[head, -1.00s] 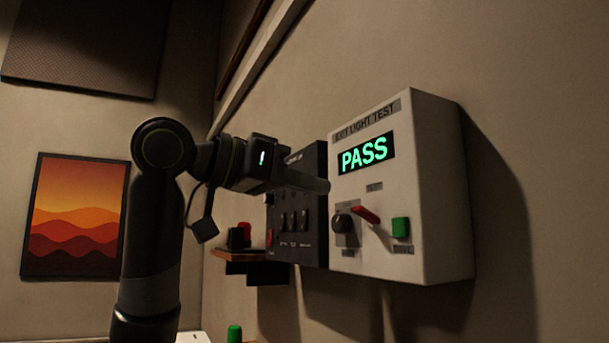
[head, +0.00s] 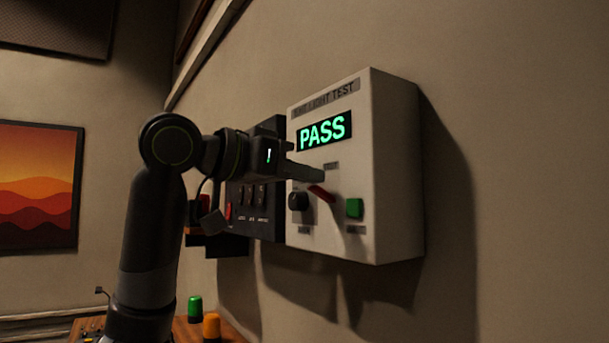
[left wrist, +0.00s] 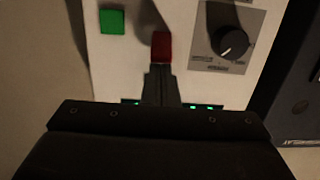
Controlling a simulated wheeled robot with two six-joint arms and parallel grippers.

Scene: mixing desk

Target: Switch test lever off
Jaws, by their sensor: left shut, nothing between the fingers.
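The white wall box labelled "EXIT LIGHT TEST" (head: 350,230) has a green lit "PASS" display (head: 324,131). Its red test lever (head: 322,193) sits between a black knob (head: 298,201) and a green square button (head: 354,208). My left gripper (head: 318,174) is shut and empty, its tips just above the lever in the head view. In the left wrist view, the fingertips (left wrist: 160,72) point at the red lever (left wrist: 161,46) and lie right at its edge; I cannot tell if they touch. My right gripper is not in view.
A dark switch panel (head: 262,223) hangs left of the white box, partly hidden by my left arm. A green lamp (head: 195,308) and an orange lamp (head: 212,325) stand on the desk below. The wall to the right is bare.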

